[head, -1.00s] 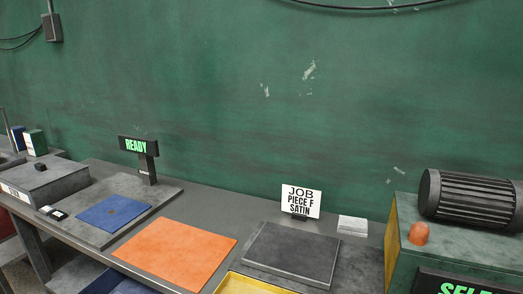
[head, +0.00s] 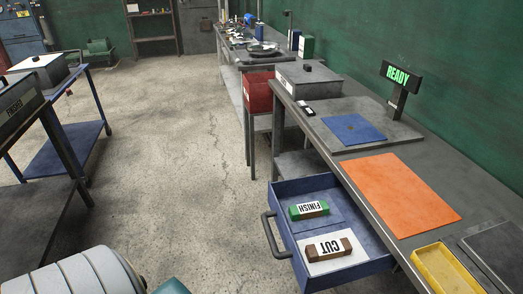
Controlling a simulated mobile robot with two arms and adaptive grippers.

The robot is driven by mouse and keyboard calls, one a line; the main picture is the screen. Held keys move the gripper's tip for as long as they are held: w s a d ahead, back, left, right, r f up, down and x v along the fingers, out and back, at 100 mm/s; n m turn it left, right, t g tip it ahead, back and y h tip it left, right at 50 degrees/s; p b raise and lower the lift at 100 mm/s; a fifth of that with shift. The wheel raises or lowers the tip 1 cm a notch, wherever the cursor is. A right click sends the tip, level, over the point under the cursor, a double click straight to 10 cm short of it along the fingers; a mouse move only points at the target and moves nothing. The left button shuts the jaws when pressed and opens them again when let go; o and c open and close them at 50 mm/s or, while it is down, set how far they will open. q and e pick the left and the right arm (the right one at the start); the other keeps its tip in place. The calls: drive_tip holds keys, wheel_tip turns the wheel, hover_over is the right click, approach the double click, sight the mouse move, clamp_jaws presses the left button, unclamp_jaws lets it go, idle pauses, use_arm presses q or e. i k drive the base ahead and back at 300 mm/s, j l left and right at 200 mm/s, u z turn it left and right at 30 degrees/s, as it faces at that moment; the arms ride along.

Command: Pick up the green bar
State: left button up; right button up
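The green bar (head: 295,211), with a white label reading "FINISH", lies in the far part of an open blue drawer (head: 379,264) under the workbench. A brown bar (head: 344,246) lies nearer in the same drawer, on a white label reading "CUT". Neither gripper shows in the head view. A grey rounded part of my own body is at the bottom left.
The drawer's dark handle (head: 268,236) juts out to the left. The workbench carries an orange mat (head: 402,193), a blue mat (head: 354,129) and a yellow tray (head: 418,262). A blue-framed table (head: 62,153) stands at left. The concrete floor (head: 190,170) between is clear.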

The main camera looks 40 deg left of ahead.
sight(309, 211)
drive_tip(key=u, duration=1.15)
